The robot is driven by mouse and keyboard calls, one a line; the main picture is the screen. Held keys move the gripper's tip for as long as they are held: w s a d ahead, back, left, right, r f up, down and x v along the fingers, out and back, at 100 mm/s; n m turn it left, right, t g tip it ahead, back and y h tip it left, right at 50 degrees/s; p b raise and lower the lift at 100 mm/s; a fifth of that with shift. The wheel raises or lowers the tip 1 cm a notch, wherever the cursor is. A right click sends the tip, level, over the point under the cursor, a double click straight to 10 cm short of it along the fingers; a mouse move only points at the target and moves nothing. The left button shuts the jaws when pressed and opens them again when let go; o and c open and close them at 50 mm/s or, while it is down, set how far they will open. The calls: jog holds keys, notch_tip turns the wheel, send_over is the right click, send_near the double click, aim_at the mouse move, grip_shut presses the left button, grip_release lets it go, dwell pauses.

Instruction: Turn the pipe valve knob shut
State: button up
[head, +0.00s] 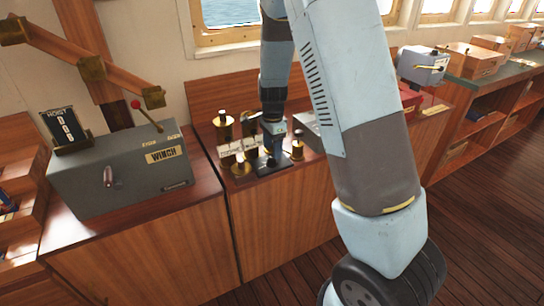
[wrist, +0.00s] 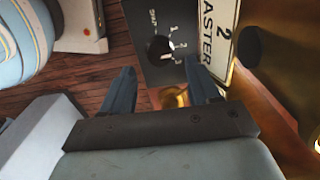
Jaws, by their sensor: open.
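The pipe valve knob (wrist: 158,48) is a round black knob on a dark plate (wrist: 146,72) in the wrist view. The word SHUT is printed beside it, with numbers around its edge. A white mark on the knob appears to face the numbers, away from SHUT. My gripper (wrist: 163,84) is open and empty, its two blue-grey fingers apart. The knob shows beyond the gap between the fingertips; contact cannot be made out. In the head view, my gripper (head: 272,150) points down over the middle cabinet among brass fittings, and the knob is hidden there.
A white label plate (wrist: 221,30) reading "2 ... ASTER" lies beside the dark plate. Brass fittings (head: 223,127) stand close around my gripper. The grey winch box (head: 120,172) with its red-tipped lever is to the left. A grey-blue box (head: 422,65) stands to the right.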

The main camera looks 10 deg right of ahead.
aim_at(272, 161)
jog(key=shift+f, duration=2.1)
jog(key=c, duration=1)
jog(key=shift+c, duration=0.2)
